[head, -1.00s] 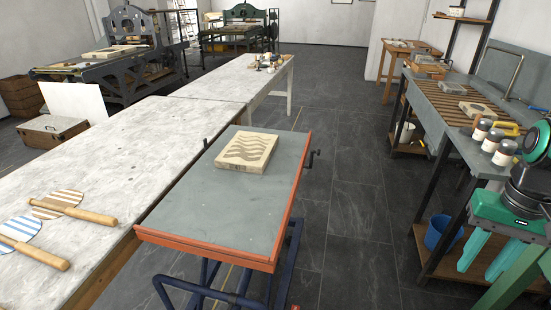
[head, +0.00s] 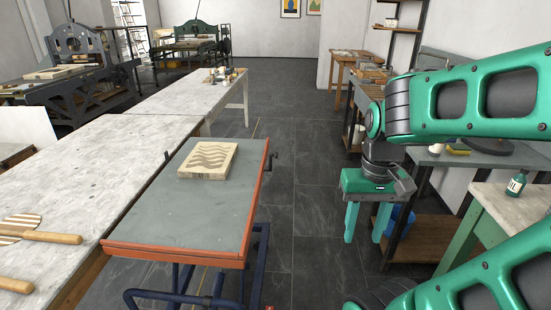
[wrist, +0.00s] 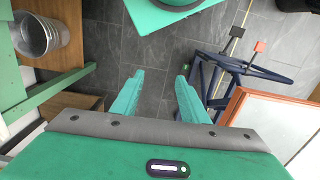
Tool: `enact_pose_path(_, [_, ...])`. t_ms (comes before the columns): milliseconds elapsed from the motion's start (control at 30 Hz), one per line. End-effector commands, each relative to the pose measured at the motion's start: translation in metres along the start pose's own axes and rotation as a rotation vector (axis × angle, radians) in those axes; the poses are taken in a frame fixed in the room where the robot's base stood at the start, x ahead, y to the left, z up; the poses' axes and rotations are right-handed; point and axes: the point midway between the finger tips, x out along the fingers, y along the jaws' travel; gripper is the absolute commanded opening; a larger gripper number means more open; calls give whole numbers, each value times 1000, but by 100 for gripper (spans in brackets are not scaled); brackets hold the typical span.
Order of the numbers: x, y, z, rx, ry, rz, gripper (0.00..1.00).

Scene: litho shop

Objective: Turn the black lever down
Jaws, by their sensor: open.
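A lift table with a grey top and orange rim (head: 180,248) stands on a dark blue frame. A small black crank-like lever (head: 273,156) sticks out from its right side near the far end; its exact angle is too small to tell. In the wrist view, a black pad (wrist: 237,31) and a red pad (wrist: 259,46) sit on arms of the blue frame (wrist: 232,68). My gripper (head: 366,222) is open and empty, pointing down, right of the table and apart from the lever. Its spread fingers also show in the wrist view (wrist: 158,78).
A carved block (head: 208,161) lies on the lift table. A long stone-topped bench (head: 90,170) adjoins on the left. A workbench and a green-legged table (head: 495,205) with a bottle (head: 516,184) stand right. Dark floor (head: 315,210) is free between.

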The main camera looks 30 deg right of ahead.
Motion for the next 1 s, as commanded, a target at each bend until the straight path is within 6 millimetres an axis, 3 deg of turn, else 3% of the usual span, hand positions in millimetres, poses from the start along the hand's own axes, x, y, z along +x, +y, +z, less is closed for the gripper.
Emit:
enact_pose_path(67, [-6,3,3,-8,16,-7,40])
enact_pose_path(167, [-10,-5,-15,-54,20,-6,40])
enact_pose_path(233, [-13,-20,-31,-104,25,-8,40])
enact_pose_path(567, [-9,-82,-157,-460,57,-90,40])
enact_pose_path(1000, [43,-166,-305,-905,174,-371,40])
